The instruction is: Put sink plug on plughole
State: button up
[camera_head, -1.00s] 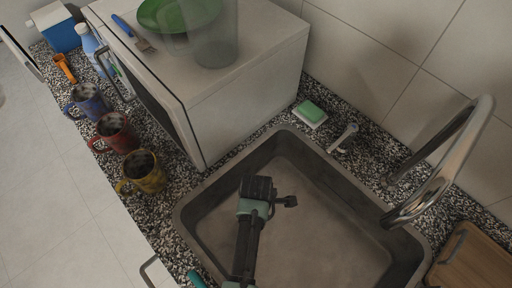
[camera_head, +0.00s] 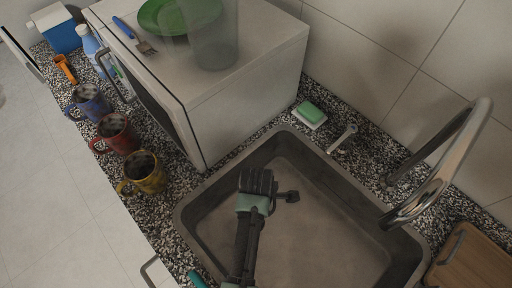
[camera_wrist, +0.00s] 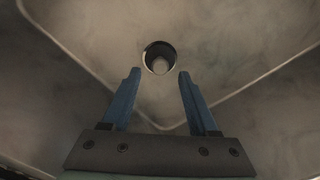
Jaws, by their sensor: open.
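My gripper (camera_head: 257,176) is over the sink basin (camera_head: 330,225), left of its middle. In the wrist view my gripper (camera_wrist: 160,75) is open, its two blue fingers apart with nothing gripped between them. Just beyond the fingertips is the round plughole (camera_wrist: 148,52), with a dark rim. A pale rounded shape (camera_wrist: 160,65) shows inside the hole; I cannot tell whether it is the sink plug or part of the drain. No separate plug is visible on the basin floor. My gripper hides the plughole in the head view.
A curved metal tap (camera_head: 455,165) arches over the basin's right side. A green sponge (camera_head: 312,111) lies behind the sink. A microwave (camera_head: 245,110) and several mugs (camera_head: 146,172) stand left. A wooden board (camera_head: 478,262) is at lower right.

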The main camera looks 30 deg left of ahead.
notch_tip(320, 180, up, 8)
jog(key=shift+w+r, duration=0.1)
jog(key=shift+r, duration=0.05)
jog(key=w+d+r+m+t+y, duration=0.1)
jog(key=w+r+m+t, duration=0.3)
jog(key=w+r, duration=0.45)
jog(key=w+r+m+t, duration=0.3)
jog(key=w+r+t, duration=0.2)
jog(key=r, duration=0.6)
jog(key=w+d+r+m+t+y, duration=0.1)
jog(key=w+r+m+t, duration=0.4)
jog(key=r, duration=0.5)
jog(key=w+d+r+m+t, duration=0.1)
jog(key=d+r+m+t, duration=0.25)
jog(key=r, duration=1.05)
jog(key=s+d+r+m+t, duration=0.1)
jog(key=s+r+m+t, duration=0.1)
jog(key=r, duration=0.6)
jog(key=s+d+r+m+t+h, duration=0.1)
jog(key=s+d+r+m+t, duration=0.1)
jog(key=s+r, duration=0.5)
jog(key=s+d+r+m+t+h, duration=0.1)
jog(key=s+d+r+m+t, duration=0.1)
jog(key=s+r+t, duration=0.3)
notch_tip(320, 180, up, 4)
jog(key=shift+d+f+m+t, duration=0.1)
jog(key=shift+d+m+t, duration=0.15)
jog(key=shift+m+t, duration=0.35)
jog(key=shift+s, duration=0.1)
